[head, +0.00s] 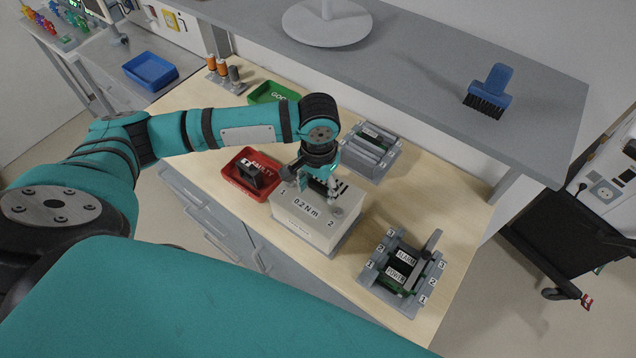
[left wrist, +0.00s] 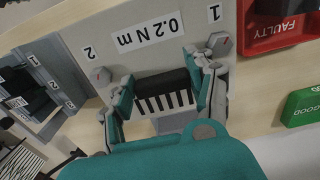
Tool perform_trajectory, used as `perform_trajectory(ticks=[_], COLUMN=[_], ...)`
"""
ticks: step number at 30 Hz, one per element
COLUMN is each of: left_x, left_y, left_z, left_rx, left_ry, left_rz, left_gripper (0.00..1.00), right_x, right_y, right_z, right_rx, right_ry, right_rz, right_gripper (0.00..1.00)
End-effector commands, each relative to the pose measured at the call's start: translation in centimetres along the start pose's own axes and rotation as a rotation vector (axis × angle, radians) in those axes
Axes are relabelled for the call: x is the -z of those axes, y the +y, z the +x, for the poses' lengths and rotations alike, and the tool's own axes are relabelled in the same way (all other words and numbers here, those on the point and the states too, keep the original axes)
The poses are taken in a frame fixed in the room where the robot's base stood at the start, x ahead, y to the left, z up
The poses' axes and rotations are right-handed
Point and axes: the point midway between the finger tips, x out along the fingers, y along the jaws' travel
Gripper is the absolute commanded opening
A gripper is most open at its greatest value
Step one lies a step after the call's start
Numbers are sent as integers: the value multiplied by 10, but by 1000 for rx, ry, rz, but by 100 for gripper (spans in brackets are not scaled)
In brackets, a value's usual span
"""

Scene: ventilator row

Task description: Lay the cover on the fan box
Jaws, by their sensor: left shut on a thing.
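The fan box (head: 343,238) stands on the wooden bench, a pale box with a small label on its front. The cover (head: 291,209), a light plate marked "0.2 N m", 1 and 2, is at the top of the box. I cannot tell whether it rests fully on it. My left gripper (head: 320,192) points down over the cover. In the left wrist view its fingers (left wrist: 164,92) are shut on the cover's black handle (left wrist: 162,82), beside dark slots. The cover (left wrist: 112,62) shows bolt-like heads by the numbers. My right gripper is not in view.
A red FAULTY tray (head: 236,186) holding a dark part is close left of the box. A green tray (head: 266,92) and a grey slotted rack (head: 371,150) stand behind. A grey fixture (head: 375,287) with labelled modules is at right. A shelf (head: 420,60) overhangs the back.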

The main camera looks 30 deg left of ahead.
Motion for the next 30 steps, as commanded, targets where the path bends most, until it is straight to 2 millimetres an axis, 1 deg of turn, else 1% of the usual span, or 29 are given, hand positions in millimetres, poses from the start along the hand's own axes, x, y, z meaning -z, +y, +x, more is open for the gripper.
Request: perform_trajectory(ticks=[2,12,13,18,19,26,30], left_x=[0,0,0,0,0,0,0], left_y=[0,0,0,0,0,0,0], left_z=[0,1,1,1,1,1,-4], left_rx=[0,1,1,1,1,1,1], left_ry=[0,0,0,0,0,-1,-1], left_rz=[0,0,0,0,0,0,0], left_gripper=[17,17,57,79,83,83,83], right_x=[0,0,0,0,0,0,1], right_y=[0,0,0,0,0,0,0], right_z=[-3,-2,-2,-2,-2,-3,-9], right_rx=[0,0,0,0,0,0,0], right_ry=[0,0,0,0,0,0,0], right_rz=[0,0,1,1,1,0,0], right_gripper=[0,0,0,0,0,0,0])
